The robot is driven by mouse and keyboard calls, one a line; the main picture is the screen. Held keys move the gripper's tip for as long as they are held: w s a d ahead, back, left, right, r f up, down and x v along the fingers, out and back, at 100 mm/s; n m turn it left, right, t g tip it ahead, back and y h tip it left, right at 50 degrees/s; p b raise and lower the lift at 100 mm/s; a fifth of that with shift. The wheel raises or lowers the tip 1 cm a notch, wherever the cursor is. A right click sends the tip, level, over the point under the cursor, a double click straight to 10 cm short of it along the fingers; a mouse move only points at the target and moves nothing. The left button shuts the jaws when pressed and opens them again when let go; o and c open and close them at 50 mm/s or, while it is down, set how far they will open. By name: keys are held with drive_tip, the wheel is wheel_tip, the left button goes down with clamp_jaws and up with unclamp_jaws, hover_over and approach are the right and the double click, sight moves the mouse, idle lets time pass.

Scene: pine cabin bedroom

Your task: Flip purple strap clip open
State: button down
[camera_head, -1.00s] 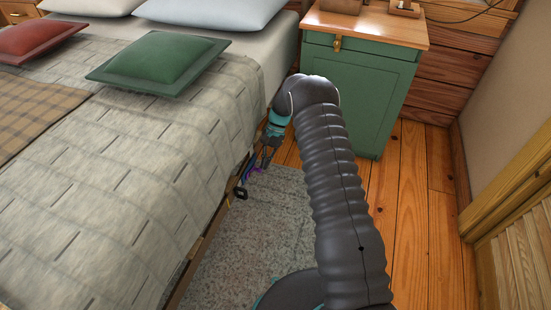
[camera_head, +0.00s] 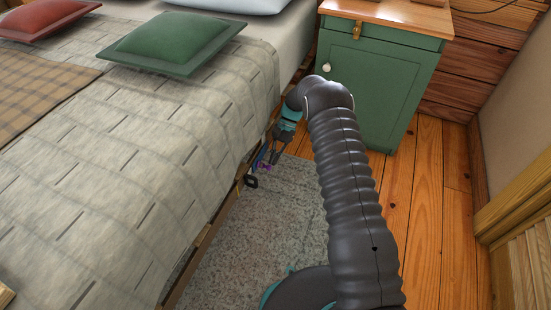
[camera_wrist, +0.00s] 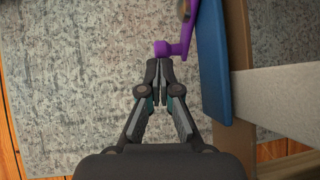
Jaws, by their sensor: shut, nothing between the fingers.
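The purple strap clip (camera_wrist: 186,32) shows at the top of the wrist view, beside a blue panel (camera_wrist: 212,65). It is a narrow arm with a rounded knob at its near end. My gripper (camera_wrist: 158,68) is shut and empty, its tips just short of the knob; I cannot tell whether they touch it. In the head view the clip is a small purple spot (camera_head: 264,167) low at the bed's side, just below my gripper (camera_head: 271,159). The clip's far end is cut off in the wrist view, so I cannot tell how far it is turned.
The bed (camera_head: 150,140) fills the left, its wooden frame close to my gripper. A dark loop (camera_head: 251,181) sits near the clip. A green nightstand (camera_head: 375,85) stands behind my arm. A grey rug (camera_head: 255,235) covers the floor by the bed.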

drive_tip(key=shift+r, duration=0.75)
drive_tip(key=shift+w, duration=0.1)
